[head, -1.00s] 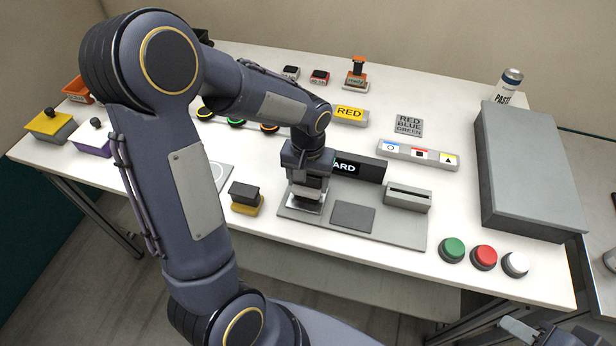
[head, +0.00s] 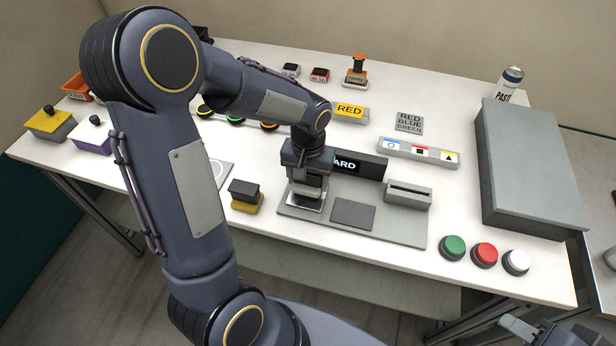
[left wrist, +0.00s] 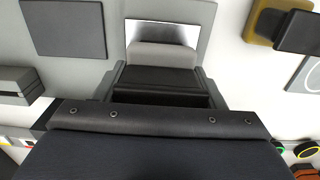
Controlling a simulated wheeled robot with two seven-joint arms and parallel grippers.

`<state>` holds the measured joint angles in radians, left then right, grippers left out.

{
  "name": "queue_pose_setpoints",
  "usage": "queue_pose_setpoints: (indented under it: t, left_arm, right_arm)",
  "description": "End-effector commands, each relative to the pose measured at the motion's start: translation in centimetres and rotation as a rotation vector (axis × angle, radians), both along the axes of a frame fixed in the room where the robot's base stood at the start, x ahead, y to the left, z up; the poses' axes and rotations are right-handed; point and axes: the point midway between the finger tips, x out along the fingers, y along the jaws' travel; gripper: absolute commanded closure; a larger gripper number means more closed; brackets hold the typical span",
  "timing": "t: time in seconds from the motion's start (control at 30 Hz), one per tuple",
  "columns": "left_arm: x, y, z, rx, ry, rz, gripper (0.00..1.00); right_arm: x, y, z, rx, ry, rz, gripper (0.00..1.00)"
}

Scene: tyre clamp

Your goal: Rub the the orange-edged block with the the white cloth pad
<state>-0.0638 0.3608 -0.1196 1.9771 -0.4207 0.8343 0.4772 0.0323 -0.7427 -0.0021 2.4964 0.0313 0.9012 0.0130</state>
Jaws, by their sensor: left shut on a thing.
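My left gripper (head: 308,176) is shut on a small pale grey block, which may be the white cloth pad (left wrist: 163,55). The held block is over a shiny metal plate (head: 305,202) on a grey base board; I cannot tell whether they touch. The gripper's dark fingers (left wrist: 160,85) hide part of the held block in the left wrist view. A small block with orange parts and a dark grip (head: 356,72) stands at the back of the table; it may be the orange-edged block. Part of my right gripper (head: 540,330) shows at the bottom right edge, its fingertips unclear.
The grey base board (head: 290,212) also carries a dark square pad (head: 353,215) and a slotted block (head: 408,195). A yellow-based block with a dark handle (head: 245,195) stands left of it. Several buttons (head: 484,255) and a large grey box (head: 530,170) are at the right.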

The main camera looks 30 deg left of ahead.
Motion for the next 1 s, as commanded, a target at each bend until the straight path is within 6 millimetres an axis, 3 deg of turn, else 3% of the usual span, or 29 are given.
queue_pose_setpoints:
  t: [1.0]
  left_arm:
    - [0.0,0.0,-0.63,0.0,0.0,0.0,0.55]
  right_arm:
    - [0.0,0.01,-0.57,0.0,0.0,0.0,0.64]
